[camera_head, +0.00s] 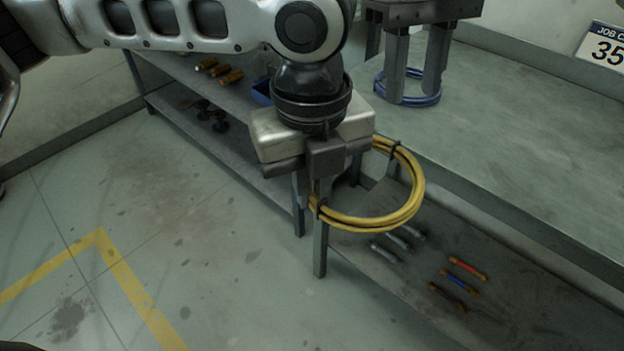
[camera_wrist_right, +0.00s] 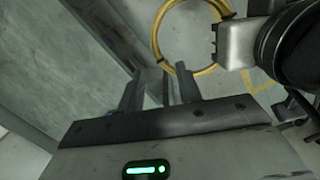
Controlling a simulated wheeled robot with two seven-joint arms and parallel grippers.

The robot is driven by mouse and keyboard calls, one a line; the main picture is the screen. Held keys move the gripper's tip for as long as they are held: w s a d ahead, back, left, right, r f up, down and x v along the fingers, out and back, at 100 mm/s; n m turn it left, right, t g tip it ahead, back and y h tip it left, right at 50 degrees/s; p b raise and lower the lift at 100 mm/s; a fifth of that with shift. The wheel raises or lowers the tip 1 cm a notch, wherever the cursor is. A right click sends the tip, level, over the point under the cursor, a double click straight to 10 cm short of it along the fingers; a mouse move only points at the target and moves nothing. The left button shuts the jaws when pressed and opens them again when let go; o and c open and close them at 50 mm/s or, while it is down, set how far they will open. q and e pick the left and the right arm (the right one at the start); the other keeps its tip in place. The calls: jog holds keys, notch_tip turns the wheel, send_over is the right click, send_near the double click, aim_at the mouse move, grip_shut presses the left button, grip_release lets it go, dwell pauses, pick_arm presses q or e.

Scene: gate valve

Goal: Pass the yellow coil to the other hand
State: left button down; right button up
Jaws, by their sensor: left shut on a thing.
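The yellow coil (camera_head: 413,205) is a round bundle of hose or cable with dark ties. My left gripper (camera_head: 311,245) points down in the head view and is shut on the coil's left side, so the coil hangs out to the right. My right gripper (camera_head: 416,80) is at the top of the head view, up and to the right of the coil, with its fingers apart and empty. In the right wrist view the coil (camera_wrist_right: 159,40) shows beyond the open right fingers (camera_wrist_right: 152,82), with my left gripper (camera_wrist_right: 235,45) to its right. I cannot tell whether the right fingers touch it.
A green-grey bench top (camera_head: 520,130) lies right, with a blue coil (camera_head: 422,101) behind my right fingers. A lower shelf (camera_head: 400,275) holds several small grey, red and blue parts. A blue bin (camera_head: 262,92) stands left. The floor (camera_head: 200,240) at left is clear.

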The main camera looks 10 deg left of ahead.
jog(key=s+r+m+g+y, duration=0.4)
jog(key=r+g+y, duration=0.1)
jog(key=r+y, duration=0.3)
jog(key=s+r+m+g+y, duration=0.3)
jog(key=r+m+g+y, duration=0.1)
jog(key=r+y, duration=0.3)
jog(key=w+d+f+n+t, duration=0.2)
jog(key=w+f+n+t, duration=0.2)
jog(key=f+n+t, duration=0.45)
jog(key=w+d+f+n+t+y, duration=0.1)
jog(key=w+f+n+t, duration=0.2)
jog(key=f+n+t, duration=0.55)
jog(key=w+d+f+n+t, duration=0.2)
jog(key=w+f+n+t, duration=0.25)
jog(key=t, duration=0.85)
jog(key=s+d+f+m+g+h, duration=0.2)
jog(key=s+f+m+g+h, duration=0.1)
jog(key=f, duration=0.7)
jog(key=s+d+f+m+g+h, duration=0.2)
jog(key=s+f+m+g+h, duration=0.1)
jog(key=s+f+m, duration=0.5)
jog(key=s+d+f+m+g+h, duration=0.2)
jog(key=s+f+m+h, duration=0.3)
jog(key=f, duration=0.6)
jog(key=s+m+g, duration=0.1)
jog(key=m, duration=0.1)
jog(key=shift+s+d+f+m+h, duration=0.2)
jog(key=shift+d+f+m+h, duration=0.1)
jog(key=shift+d+f+m, duration=0.1)
